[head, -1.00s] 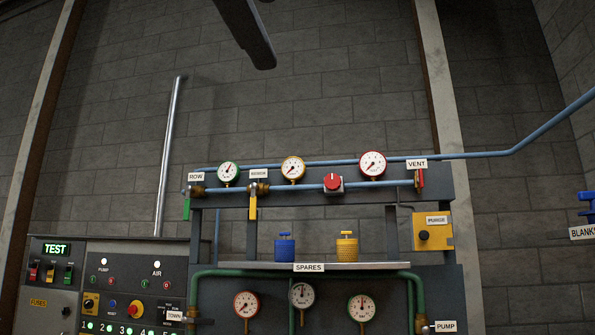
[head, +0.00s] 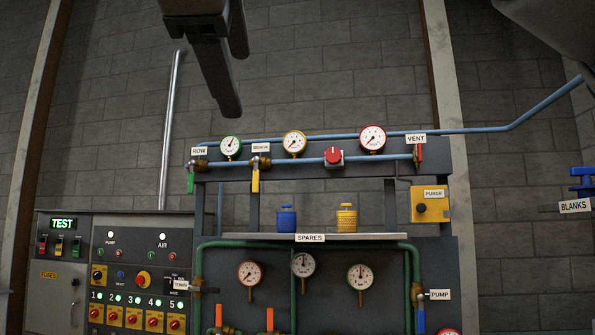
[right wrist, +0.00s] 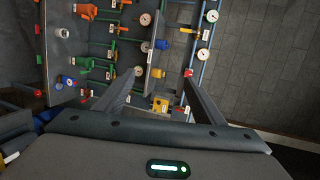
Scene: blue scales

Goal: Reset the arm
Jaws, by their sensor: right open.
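My right gripper (head: 232,85) hangs into the top of the head view, left of centre, in front of the brick wall. It is above the row of gauges in the picture. In the right wrist view its two fingers (right wrist: 159,79) stand wide apart, with nothing held between them. The pipe panel (right wrist: 158,70) shows beyond the fingers and turned on its side. My left gripper is not in view.
The gauge panel (head: 290,184) has pipes, valves and a spares shelf (head: 265,237) with a blue part (head: 287,219) and a yellow part (head: 347,218). A switch cabinet (head: 135,235) stands left. Bare wall lies above.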

